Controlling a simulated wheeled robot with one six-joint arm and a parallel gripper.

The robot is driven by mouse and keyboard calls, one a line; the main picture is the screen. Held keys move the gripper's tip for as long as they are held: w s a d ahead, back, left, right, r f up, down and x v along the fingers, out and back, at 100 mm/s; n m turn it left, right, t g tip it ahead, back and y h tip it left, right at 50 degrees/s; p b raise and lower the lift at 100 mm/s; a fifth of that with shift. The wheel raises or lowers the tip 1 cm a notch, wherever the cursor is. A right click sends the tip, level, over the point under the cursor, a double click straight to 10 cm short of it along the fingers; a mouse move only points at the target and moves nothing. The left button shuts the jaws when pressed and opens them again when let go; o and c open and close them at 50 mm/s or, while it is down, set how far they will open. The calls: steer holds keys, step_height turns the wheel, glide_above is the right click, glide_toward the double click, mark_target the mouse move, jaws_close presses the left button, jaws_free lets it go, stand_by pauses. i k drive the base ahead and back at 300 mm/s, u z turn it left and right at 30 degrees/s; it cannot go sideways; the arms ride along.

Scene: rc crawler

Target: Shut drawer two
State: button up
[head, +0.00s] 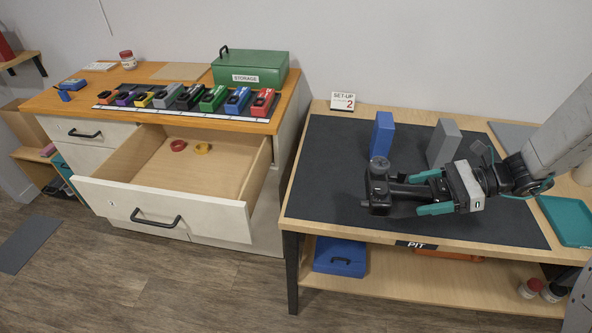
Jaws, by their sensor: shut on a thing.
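An open drawer (245,222) is pulled far out of the cabinet under the wooden worktop. It has a pale front and a black bar handle (157,219); a small mark on its front is too small to read, so I cannot tell its number. My gripper (421,194), with teal fingers, is over the black mat on the right bench, well to the right of the drawer. It is shut on a black tool-like part (379,200) with a round knob.
A blue block (382,134) and a grey block (443,143) stand on the mat (330,190) behind my gripper. A teal tray (567,221) lies at right. A shut drawer (92,131) is left of the open one. Wooden floor before the open drawer is clear.

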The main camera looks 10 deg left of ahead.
mark_target(173, 186)
steer(key=u, duration=2.65)
steer(key=i, duration=2.35)
steer(key=z, duration=2.75)
